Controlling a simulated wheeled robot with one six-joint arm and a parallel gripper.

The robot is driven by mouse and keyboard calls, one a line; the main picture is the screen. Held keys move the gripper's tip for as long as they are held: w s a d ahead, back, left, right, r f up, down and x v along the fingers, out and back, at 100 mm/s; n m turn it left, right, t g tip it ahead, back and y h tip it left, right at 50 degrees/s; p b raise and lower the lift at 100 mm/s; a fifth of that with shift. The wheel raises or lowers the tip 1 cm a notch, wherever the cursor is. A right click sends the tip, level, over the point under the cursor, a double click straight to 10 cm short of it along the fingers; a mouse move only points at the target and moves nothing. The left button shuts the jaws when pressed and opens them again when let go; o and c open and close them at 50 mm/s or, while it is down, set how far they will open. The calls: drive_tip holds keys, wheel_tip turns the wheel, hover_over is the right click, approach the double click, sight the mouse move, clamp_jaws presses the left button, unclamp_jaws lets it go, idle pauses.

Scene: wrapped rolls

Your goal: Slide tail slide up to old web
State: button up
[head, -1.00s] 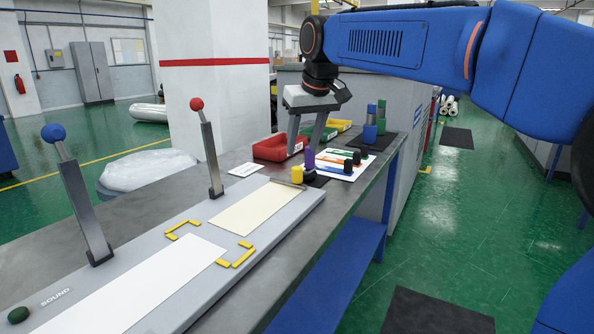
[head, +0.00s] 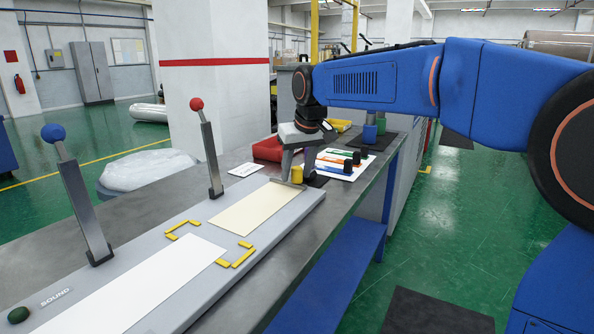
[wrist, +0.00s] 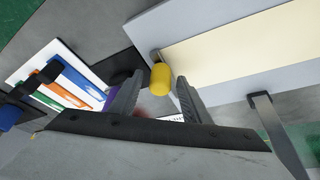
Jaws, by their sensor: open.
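My gripper (head: 297,170) is open and low over the far end of the grey board (head: 315,196). A yellow knob (head: 297,174) stands there. In the wrist view the yellow knob (wrist: 160,78) shows between the two open fingertips, and I cannot tell whether either touches it. A cream web strip (head: 254,208) lies on the board, with a small metal bar near its far end. No label shows which part is the tail slide. A purple piece (wrist: 118,98) is partly hidden behind a finger.
A lever with a red ball (head: 197,104) and one with a blue ball (head: 53,133) rise from the board.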

clamp_jaws()
drive_tip(key=shift+s+a, duration=0.5)
drive_tip(key=shift+s, duration=0.25)
drive_tip(key=shift+s+a, duration=0.45)
drive_tip(key=shift+s, duration=0.25)
drive_tip(key=shift+s+a, duration=0.5)
drive_tip(key=shift+s, duration=0.25)
unclamp_jaws()
drive_tip(key=shift+s+a, duration=0.1)
drive_tip(key=shift+r, duration=0.1)
drive_tip(key=v, duration=1.7)
drive_tip(key=shift+s, duration=0.15)
